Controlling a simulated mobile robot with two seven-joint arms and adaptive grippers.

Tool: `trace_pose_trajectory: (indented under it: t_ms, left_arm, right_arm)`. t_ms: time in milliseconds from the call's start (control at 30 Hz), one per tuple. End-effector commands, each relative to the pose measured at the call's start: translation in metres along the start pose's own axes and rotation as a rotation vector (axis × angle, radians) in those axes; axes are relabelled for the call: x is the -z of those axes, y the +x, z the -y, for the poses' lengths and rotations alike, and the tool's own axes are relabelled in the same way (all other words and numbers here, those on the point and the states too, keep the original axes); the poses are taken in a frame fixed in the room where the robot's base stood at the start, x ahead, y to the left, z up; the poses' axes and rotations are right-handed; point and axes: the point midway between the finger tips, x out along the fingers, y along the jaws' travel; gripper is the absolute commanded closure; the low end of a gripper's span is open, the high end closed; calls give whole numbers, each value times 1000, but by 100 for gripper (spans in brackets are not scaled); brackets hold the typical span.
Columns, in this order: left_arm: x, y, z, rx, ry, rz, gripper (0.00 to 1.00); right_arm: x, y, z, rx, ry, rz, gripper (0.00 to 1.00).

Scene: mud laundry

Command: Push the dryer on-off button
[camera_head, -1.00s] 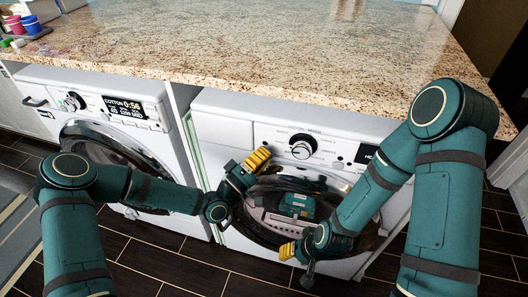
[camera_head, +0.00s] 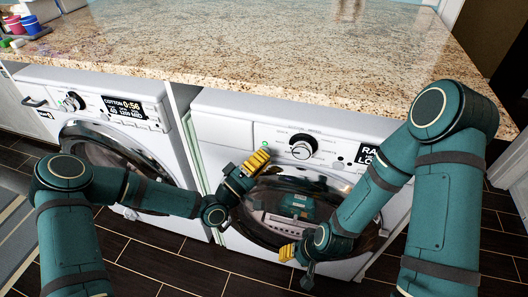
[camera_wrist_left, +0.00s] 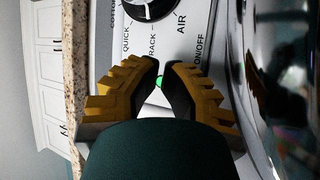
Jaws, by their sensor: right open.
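The dryer (camera_head: 222,134) is the white machine on the right under the counter. Its panel has a round dial (camera_head: 302,147) and a lit display (camera_head: 372,158), partly hidden by my right arm. A green-lit button (camera_head: 264,143) sits left of the dial. In the left wrist view the green button (camera_wrist_left: 160,82) shows in the narrow gap between my left fingertips, near the ON/OFF lettering. My left gripper (camera_head: 258,160) is just below the button; contact cannot be told. My right gripper (camera_head: 287,253) is open and empty, low before the dryer's round door (camera_head: 265,235).
A washer (camera_head: 85,85) with a lit COTTON display stands to the left. A granite counter (camera_head: 230,50) overhangs both machines closely above their panels. Small coloured containers (camera_head: 30,25) stand at the counter's far left. Dark tiled floor (camera_head: 180,270) lies in front.

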Motion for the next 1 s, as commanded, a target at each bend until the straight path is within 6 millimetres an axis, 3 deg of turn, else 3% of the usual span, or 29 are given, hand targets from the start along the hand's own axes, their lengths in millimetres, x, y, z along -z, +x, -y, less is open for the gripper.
trace_pose_trajectory:
  t_ms: [633, 1000]
  left_arm:
    - [-23, -43, -23, 1, -1, 0, 100]
    - [-25, -47, -26, 0, 0, 0, 100]
  right_arm:
    - [0, 2, -1, 0, 0, 0, 53]
    - [0, 2, -1, 0, 0, 0, 53]
